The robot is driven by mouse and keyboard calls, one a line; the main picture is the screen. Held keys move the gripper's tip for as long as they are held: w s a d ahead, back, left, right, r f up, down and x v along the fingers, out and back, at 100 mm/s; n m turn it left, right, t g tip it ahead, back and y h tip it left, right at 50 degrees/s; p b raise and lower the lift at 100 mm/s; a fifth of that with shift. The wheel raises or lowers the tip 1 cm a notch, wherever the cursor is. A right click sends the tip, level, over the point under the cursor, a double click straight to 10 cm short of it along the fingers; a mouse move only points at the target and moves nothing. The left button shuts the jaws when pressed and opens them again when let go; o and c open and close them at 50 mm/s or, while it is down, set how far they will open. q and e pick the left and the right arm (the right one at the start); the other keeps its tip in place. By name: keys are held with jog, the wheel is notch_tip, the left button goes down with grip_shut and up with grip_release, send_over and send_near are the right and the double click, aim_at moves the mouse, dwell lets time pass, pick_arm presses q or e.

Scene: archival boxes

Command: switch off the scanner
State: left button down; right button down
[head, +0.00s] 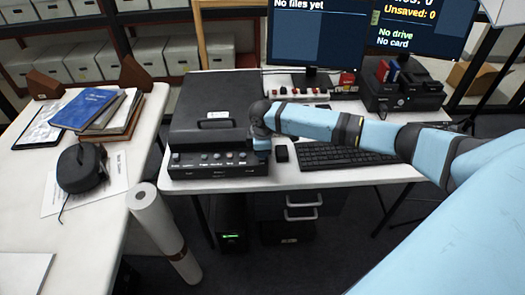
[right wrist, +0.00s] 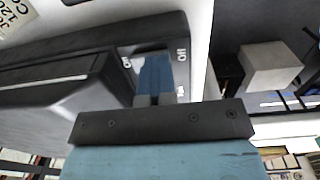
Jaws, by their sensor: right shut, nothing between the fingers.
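The scanner (head: 215,112) is a black box with a closed lid, on the left part of the white desk in the head view. A row of small controls with labels runs along its front panel (head: 205,160). My right gripper (head: 262,150) is shut and empty at the right end of that panel. My left gripper is not in view.
A keyboard (head: 345,155) and a small black block (head: 281,153) are right of the scanner. Monitors (head: 315,35) stand behind. A side table (head: 90,230) at the left holds books (head: 90,110) and a dark device (head: 80,168). A paper roll (head: 160,225) leans between the tables.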

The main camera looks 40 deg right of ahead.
jog(key=shift+w+d+f, duration=0.25)
jog(key=shift+w+d, duration=0.15)
jog(key=shift+w, duration=0.05)
jog(key=shift+r+p, duration=0.35)
jog(key=shift+p, duration=0.1)
notch_tip(320, 180, up, 5)
jog(key=p, duration=0.5)
jog(key=shift+a+f, duration=0.1)
jog(key=shift+f, duration=0.1)
notch_tip(320, 180, up, 9)
jog(key=shift+b, duration=0.35)
jog(key=shift+s+a+r, duration=0.1)
